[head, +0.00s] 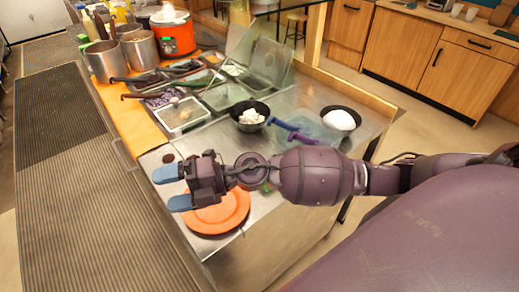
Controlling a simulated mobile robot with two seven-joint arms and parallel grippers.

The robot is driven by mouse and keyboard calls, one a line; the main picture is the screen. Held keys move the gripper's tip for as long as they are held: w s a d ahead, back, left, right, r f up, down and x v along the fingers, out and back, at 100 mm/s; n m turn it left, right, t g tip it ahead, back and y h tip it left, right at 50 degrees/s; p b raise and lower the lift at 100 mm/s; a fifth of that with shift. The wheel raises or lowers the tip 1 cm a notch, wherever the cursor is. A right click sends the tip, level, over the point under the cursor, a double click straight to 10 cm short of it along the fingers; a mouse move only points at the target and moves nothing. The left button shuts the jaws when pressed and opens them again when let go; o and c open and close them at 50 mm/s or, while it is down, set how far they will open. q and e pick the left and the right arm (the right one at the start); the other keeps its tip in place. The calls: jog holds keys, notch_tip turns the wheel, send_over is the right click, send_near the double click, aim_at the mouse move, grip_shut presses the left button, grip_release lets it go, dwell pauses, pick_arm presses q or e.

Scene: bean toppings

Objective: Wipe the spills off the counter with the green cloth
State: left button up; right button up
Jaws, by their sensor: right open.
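My right gripper (172,188) reaches in from the right over the metal counter (222,250), its two blue fingertips apart with nothing between them. It points left, above and beside the orange plate (217,215). A small dark brown spot (168,158), which looks like a spill, lies on the counter just beyond the upper fingertip. I cannot make out the green cloth clearly; a small green patch (268,188) shows below my right forearm, mostly hidden by it. My left gripper is not in view.
Black bowls with white contents (250,116) (341,119) and blue and purple handled tools (292,130) stand beyond my arm. Metal topping pans (181,115), pots (104,60) and an orange cooker (173,36) fill the back. A ribbed dark mat (75,200) runs along the left.

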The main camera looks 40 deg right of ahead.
jog(key=d+f+n+g+h, duration=0.2)
jog(key=d+f+h, duration=0.1)
jog(key=w+d+f+n+g+h, duration=0.1)
jog(key=d+f+n+g+h, duration=0.1)
jog(key=d+h, duration=0.1)
jog(key=w+d+f+n+g+h, duration=0.1)
jog(key=d+f+h, duration=0.1)
jog(key=d+f, duration=0.1)
jog(key=shift+w+d+f+n+g+h, duration=0.1)
jog(key=shift+d+f+n+g+h, duration=0.1)
jog(key=shift+d, duration=0.2)
jog(key=shift+d+f+n+g+h, duration=0.1)
jog(key=shift+d+n+g+h, duration=0.1)
jog(key=shift+d, duration=0.15)
jog(key=w+d+h, duration=0.1)
jog(key=d+h, duration=0.1)
jog(key=d, duration=0.3)
jog(key=w+d+h, duration=0.1)
jog(key=d+h, duration=0.2)
jog(key=d, duration=0.2)
jog(key=w+d+h, duration=0.1)
jog(key=d+h, duration=0.1)
jog(key=d, duration=0.3)
jog(key=shift+w+r+h, duration=0.15)
jog(key=shift+w+h, duration=0.15)
jog(key=shift+w, duration=0.1)
jog(key=shift+f+b, duration=1.45)
jog(key=shift+f, duration=0.8)
jog(key=shift+f+b, duration=0.35)
jog(key=shift+f, duration=0.85)
